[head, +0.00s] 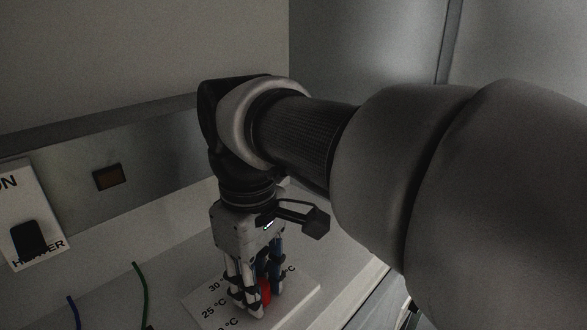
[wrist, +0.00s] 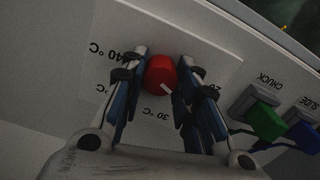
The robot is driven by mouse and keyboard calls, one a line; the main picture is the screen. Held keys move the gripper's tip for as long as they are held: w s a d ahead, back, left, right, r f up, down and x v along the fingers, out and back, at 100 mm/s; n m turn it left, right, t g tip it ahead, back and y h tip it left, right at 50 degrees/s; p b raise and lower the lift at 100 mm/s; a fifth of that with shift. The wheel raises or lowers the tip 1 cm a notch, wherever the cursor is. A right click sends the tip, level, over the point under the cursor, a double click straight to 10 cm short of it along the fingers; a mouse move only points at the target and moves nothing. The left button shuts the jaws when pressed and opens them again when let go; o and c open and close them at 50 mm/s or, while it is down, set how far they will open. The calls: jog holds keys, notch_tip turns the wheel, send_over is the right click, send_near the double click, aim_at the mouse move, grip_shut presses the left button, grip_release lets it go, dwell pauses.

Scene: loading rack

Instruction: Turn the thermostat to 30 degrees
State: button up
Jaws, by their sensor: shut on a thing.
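The thermostat's red round knob (head: 265,290) sits on a white panel (head: 306,291) with printed temperature labels. My gripper (head: 258,297) points down over the panel, its fingers shut on the knob from both sides. The wrist view shows the red knob (wrist: 159,72) between the fingertips of my gripper (wrist: 162,62). The 40 °C label (wrist: 105,50) is at upper left. My fingers partly cover other labels.
In the head view, a black heater switch (head: 29,240), a green cable (head: 141,290) and a blue cable (head: 73,312) are at left.

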jog(key=m+p, duration=0.1)
jog(key=m, duration=0.4)
jog(key=shift+m, duration=0.3)
jog(key=m+p, duration=0.1)
jog(key=m, duration=0.4)
jog(key=shift+p, duration=0.35)
jog(key=shift+m, duration=0.4)
jog(key=o, duration=1.1)
jog(key=shift+c, duration=0.2)
notch_tip(320, 180, up, 12)
